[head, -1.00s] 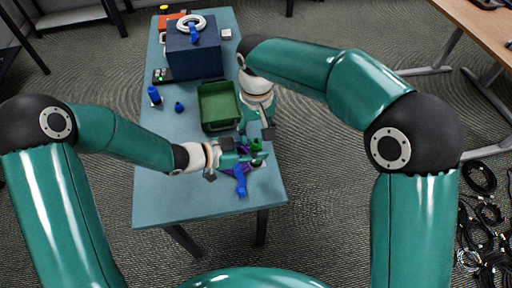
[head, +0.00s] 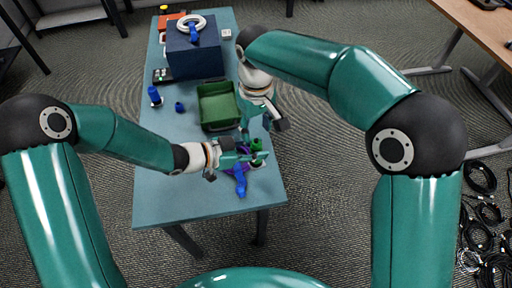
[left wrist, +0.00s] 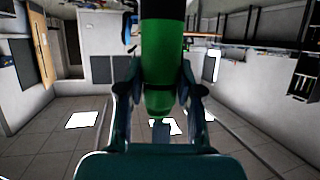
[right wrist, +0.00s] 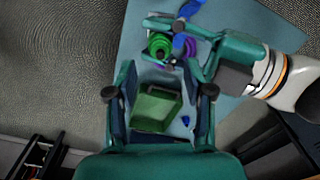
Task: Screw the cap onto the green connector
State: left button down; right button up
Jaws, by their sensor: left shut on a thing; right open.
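The green connector (head: 257,144) stands upright near the table's front right, held in my left gripper (head: 243,157). In the left wrist view the green connector (left wrist: 163,60) fills the space between the two fingers. In the right wrist view the ribbed green connector (right wrist: 160,45) shows from above with a dark centre. I cannot tell whether a separate cap sits on it. My right gripper (head: 262,124) is open and empty, above and just beyond the connector. In its own view its fingers (right wrist: 163,88) are spread wide apart, with the connector ahead of their tips.
A green tray (head: 203,122) lies just behind the connector. A blue connector (head: 241,181) and a purple part (head: 235,169) lie close to my left gripper. Small blue parts (head: 180,106) stand at the left. A navy box (head: 190,62) with a white coil (head: 184,30) is farther back.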

aim_at(256, 140)
jog(key=shift+f, duration=3.1)
grip_shut()
jog(key=shift+m, duration=1.7)
jog(key=shift+o, duration=0.4)
grip_release()
jog(key=shift+r, duration=2.3)
